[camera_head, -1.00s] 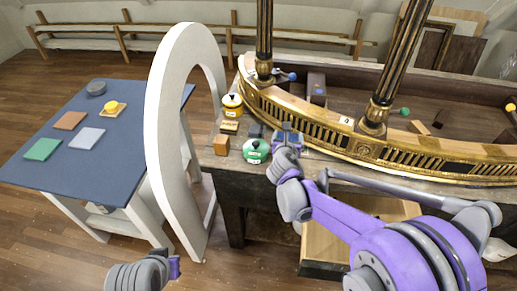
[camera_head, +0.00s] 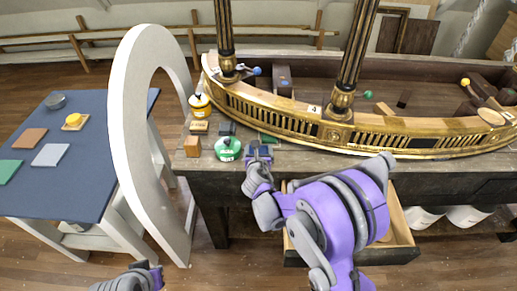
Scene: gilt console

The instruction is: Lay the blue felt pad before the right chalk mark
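My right gripper (camera_head: 259,152) is low over the front edge of the dark workbench (camera_head: 330,163), just right of a green round-bodied object. Its fingertips are small and dark here, so I cannot tell whether they hold anything. A small dark blue-grey block (camera_head: 227,128) lies behind the green object. A thin green piece (camera_head: 268,139) lies behind the gripper, against the gilt rail. A pale grey-blue flat pad (camera_head: 50,155) lies on the blue side table. I cannot make out a chalk mark. My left gripper (camera_head: 153,276) is at the bottom left, away from the bench, its opening unclear.
A white arch (camera_head: 130,120) stands between side table (camera_head: 75,195) and bench. The side table also bears brown (camera_head: 30,138) and green (camera_head: 8,171) pads. The green object (camera_head: 228,149), a wooden block (camera_head: 192,146) and a yellow-topped pot (camera_head: 200,105) crowd the bench's left end. An open drawer (camera_head: 398,222) juts out below.

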